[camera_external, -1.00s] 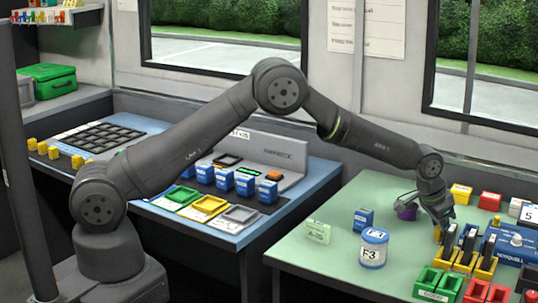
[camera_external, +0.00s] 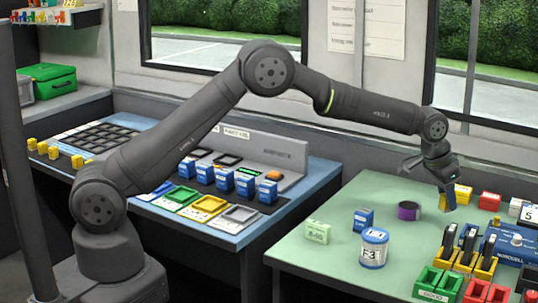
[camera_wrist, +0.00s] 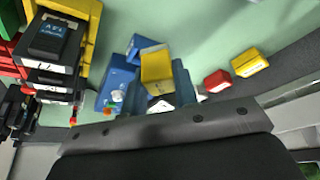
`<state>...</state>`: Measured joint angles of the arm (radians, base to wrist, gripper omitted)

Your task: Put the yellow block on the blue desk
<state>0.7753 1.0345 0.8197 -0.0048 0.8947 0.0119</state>
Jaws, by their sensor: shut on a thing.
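My gripper (camera_external: 447,188) is raised over the right part of the green table, away from the blue desk. It is shut on a yellow block (camera_external: 449,201), which hangs below the fingers, partly hidden by them. In the wrist view the yellow block (camera_wrist: 157,67) sits between the fingertips of my gripper (camera_wrist: 156,84). The blue desk (camera_external: 318,178) stands left of the green table and holds yellow, green and grey trays, several blue blocks and a dark grid.
The green table (camera_external: 330,265) carries a purple ring (camera_external: 408,211), a blue-and-white can (camera_external: 374,248), a blue block (camera_external: 363,219) and a pale green card (camera_external: 317,231). Another yellow block (camera_external: 463,195) and red blocks lie at its back. Coloured bins (camera_external: 437,283) crowd its front right.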

